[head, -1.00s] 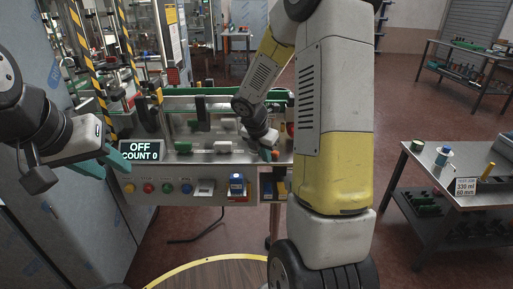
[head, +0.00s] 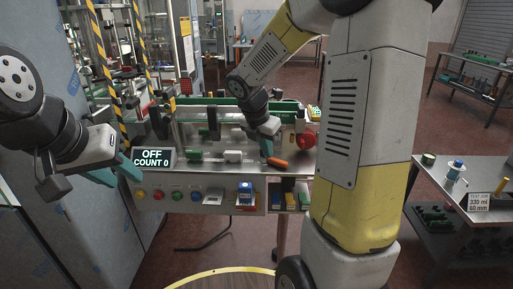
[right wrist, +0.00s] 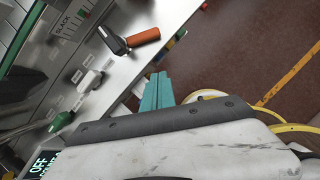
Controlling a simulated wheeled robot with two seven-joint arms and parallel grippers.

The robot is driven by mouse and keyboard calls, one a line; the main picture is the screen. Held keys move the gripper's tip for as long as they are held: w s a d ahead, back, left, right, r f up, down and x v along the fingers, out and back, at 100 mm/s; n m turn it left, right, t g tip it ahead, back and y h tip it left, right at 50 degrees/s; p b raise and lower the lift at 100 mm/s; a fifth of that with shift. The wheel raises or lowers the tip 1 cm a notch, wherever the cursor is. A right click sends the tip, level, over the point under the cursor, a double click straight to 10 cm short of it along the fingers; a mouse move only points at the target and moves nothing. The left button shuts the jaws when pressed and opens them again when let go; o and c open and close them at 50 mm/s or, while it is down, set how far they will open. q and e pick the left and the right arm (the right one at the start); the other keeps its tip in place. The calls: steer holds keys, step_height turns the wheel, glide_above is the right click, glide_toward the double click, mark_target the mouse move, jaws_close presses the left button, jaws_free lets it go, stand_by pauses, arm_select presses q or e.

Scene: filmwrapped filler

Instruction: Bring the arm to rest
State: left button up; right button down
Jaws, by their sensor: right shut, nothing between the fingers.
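My right arm comes down from the top of the head view, large and grey and yellow.
The machine panel (head: 190,200) carries buttons, and its display (head: 153,157) reads OFF, COUNT 0. A side table (head: 475,178) stands right. A round wooden top (head: 220,282) is at the bottom.

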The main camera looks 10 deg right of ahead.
steer(key=s+a+r+m+t+y, duration=0.1)
steer(key=s+a+r+m+y, duration=0.1)
steer(key=s+m, duration=0.4)
steer(key=s+a+r+m+t+y, duration=0.1)
steer(key=s+r+m, duration=0.4)
steer(key=m, duration=0.5)
steer(key=s+a+r+m+t+y, duration=0.1)
steer(key=s+r+m, duration=0.3)
steer(key=s+m, duration=0.5)
steer(key=shift+a+y, duration=0.8)
steer(key=shift+a, duration=0.05)
steer(key=shift+s, duration=0.1)
